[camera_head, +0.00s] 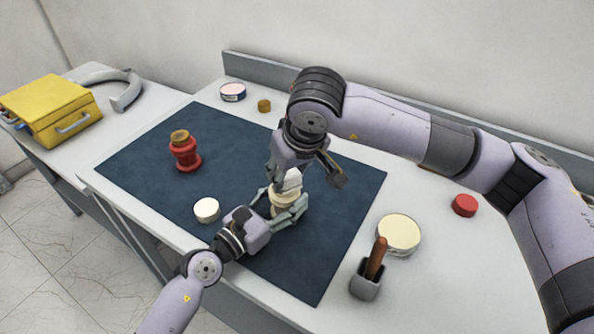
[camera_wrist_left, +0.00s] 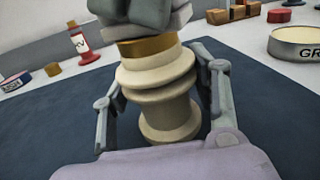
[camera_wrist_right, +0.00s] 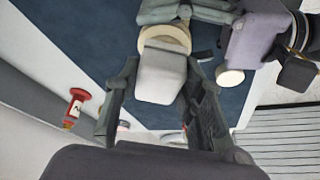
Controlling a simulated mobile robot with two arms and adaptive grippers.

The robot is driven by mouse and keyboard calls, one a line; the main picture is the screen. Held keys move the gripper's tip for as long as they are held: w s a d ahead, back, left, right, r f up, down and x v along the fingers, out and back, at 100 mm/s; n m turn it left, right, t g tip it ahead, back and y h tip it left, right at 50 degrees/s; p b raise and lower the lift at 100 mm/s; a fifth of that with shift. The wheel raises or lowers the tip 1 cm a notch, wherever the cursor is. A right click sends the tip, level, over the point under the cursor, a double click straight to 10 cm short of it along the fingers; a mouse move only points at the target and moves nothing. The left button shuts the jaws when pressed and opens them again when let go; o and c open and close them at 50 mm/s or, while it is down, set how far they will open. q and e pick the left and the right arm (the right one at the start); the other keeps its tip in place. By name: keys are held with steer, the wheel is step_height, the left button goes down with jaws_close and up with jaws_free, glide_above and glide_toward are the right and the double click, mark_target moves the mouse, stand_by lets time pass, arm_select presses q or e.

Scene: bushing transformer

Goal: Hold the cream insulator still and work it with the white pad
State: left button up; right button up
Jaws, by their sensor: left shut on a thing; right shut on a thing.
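The cream insulator (camera_wrist_left: 160,85) stands upright on the dark blue mat, with a gold band at its top. My left gripper (camera_head: 288,213) is shut on it from the front; its two fingers lie along either side in the left wrist view (camera_wrist_left: 160,105). The white pad (camera_wrist_right: 161,78) is between the fingers of my right gripper (camera_wrist_right: 160,95), which is shut on it. In the head view the pad (camera_head: 292,181) is right above the insulator's top and appears to touch it. My right gripper partly hides the insulator's top.
On the mat (camera_head: 130,150) stand a red insulator (camera_head: 184,152) and a white round lid (camera_head: 207,210). A cream tin (camera_head: 399,234) and a grey holder with a brown handle (camera_head: 367,280) are at the right. A yellow toolbox (camera_head: 50,108) is far left.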

steer(key=w+a, duration=0.1)
steer(key=a, duration=0.1)
steer(key=shift+w+a, duration=0.35)
steer(key=shift+w, duration=0.05)
steer(key=shift+s+d, duration=0.55)
steer(key=shift+d, duration=0.25)
steer(key=shift+s+d, duration=0.5)
steer(key=shift+d, duration=0.25)
steer(key=shift+s+d, duration=0.55)
steer(key=shift+d, duration=0.25)
step_height(320, 180, up, 8)
